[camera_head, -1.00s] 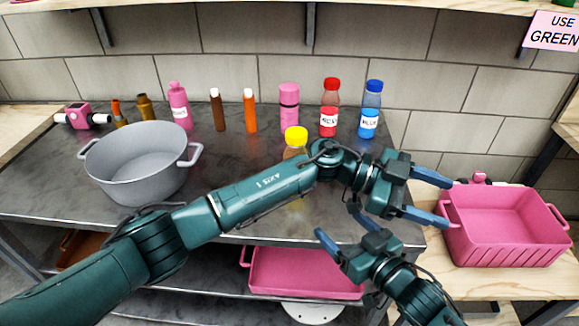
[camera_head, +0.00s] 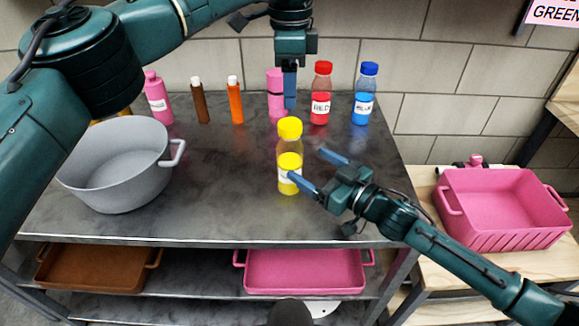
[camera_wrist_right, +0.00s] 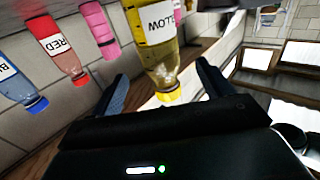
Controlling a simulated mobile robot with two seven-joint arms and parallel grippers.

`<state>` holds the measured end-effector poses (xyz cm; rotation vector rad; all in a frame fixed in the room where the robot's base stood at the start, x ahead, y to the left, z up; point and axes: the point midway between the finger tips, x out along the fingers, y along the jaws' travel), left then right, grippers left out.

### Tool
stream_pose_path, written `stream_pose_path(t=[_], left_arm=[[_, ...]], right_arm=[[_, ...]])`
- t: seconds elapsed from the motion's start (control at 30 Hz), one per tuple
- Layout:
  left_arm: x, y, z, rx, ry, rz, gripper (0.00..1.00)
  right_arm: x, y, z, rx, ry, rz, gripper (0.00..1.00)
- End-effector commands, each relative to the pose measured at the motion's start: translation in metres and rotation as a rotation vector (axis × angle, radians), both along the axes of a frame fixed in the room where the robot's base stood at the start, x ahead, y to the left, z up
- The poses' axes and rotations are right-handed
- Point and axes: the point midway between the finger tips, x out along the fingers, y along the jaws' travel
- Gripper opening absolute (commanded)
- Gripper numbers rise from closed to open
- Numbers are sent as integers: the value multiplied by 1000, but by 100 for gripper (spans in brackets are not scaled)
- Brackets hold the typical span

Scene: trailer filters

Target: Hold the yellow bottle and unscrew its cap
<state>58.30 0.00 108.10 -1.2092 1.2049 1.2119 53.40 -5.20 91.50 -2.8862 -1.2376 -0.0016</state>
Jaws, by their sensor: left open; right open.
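The yellow bottle (camera_head: 290,172) stands upright near the front of the metal table, with its yellow cap (camera_head: 289,128) on. My right gripper (camera_head: 317,170) is open and reaches in from the right, low beside the bottle. In the right wrist view the bottle (camera_wrist_right: 158,45) and its cap (camera_wrist_right: 170,96) show upside down between the two spread fingers, with gaps on both sides. My left gripper (camera_head: 290,92) points down above and seemingly behind the bottle, apart from the cap. Its fingers overlap in this view; it is open and empty.
A grey pot (camera_head: 115,165) stands left. Behind are red (camera_head: 321,95), blue (camera_head: 364,95), orange (camera_head: 236,102), brown (camera_head: 200,102) and pink (camera_head: 157,100) bottles and a pink container (camera_head: 276,97). A pink tray (camera_head: 505,210) sits on the right-hand wooden table.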

Motion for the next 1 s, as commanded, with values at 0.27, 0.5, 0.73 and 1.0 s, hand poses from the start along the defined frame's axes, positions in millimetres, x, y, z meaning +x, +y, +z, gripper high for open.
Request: stream_pose_path(t=[0.27,0.5,0.73,1.0], left_arm=[[0,0,0,-2,1,-2,61],[0,-1,-1,-3,1,-3,61],[0,-1,-1,-3,1,-3,61],[0,-1,-1,-3,1,-3,61]], right_arm=[[38,41,1,1,-1,0,79],[57,61,0,0,0,-1,79],[61,65,0,-1,1,0,79],[61,65,0,-1,1,-1,71]])
